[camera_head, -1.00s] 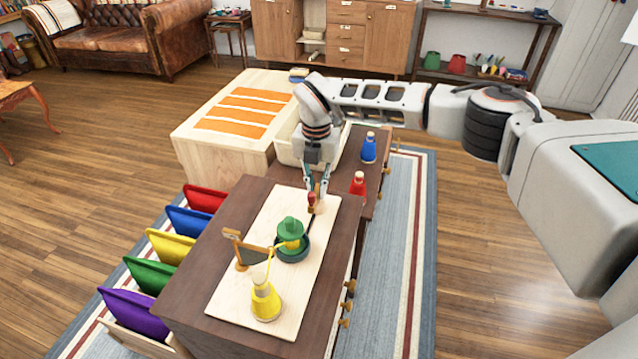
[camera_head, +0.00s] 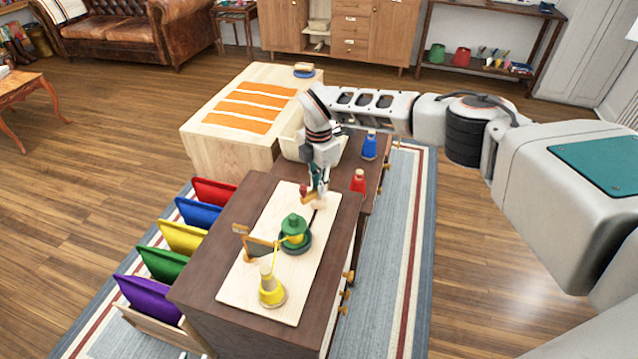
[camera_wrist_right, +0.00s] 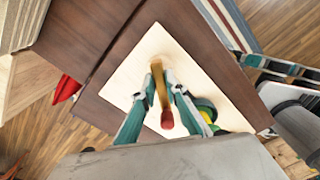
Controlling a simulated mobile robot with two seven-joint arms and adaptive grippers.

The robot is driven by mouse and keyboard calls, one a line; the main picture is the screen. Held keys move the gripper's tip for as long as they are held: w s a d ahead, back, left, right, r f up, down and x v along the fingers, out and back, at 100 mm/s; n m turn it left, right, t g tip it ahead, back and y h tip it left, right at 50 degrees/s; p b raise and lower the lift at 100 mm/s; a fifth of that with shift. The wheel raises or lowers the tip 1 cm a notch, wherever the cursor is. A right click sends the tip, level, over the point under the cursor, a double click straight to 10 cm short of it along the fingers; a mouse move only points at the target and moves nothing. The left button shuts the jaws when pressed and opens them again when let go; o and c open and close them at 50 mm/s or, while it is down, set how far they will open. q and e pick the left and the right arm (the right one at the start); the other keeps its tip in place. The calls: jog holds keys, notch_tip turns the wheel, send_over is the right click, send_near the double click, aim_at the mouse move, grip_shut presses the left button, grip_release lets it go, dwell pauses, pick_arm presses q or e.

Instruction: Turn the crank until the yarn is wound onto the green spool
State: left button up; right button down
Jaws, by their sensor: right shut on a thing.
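The green spool (camera_head: 294,222) stands upright on a dark green round base on the pale board, with yellow yarn around its middle. A yellow yarn cone (camera_head: 271,291) stands at the near end of the board. Yarn runs from it past a wooden guide post (camera_head: 241,230) towards the spool. The crank has a red knob (camera_head: 303,190), which also shows in the wrist view (camera_wrist_right: 167,119) beside a tan bar (camera_wrist_right: 159,84). My right gripper (camera_head: 315,196) is shut on the crank's handle beyond the spool; its fingers partly hide the handle. My left gripper is out of view.
The board (camera_head: 240,290) lies on a dark wooden cabinet (camera_head: 228,307). Coloured fabric panels (camera_head: 185,237) stand along its left. Red (camera_head: 358,182) and blue (camera_head: 369,146) cones stand behind it, near a cream bin (camera_head: 290,143). Rug lies clear at the right.

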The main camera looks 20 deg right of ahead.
dwell(0.4)
jog(key=c, duration=2)
grip_release()
jog(key=shift+c, duration=0.2)
notch_tip(320, 180, up, 12)
jog(key=shift+f, duration=0.1)
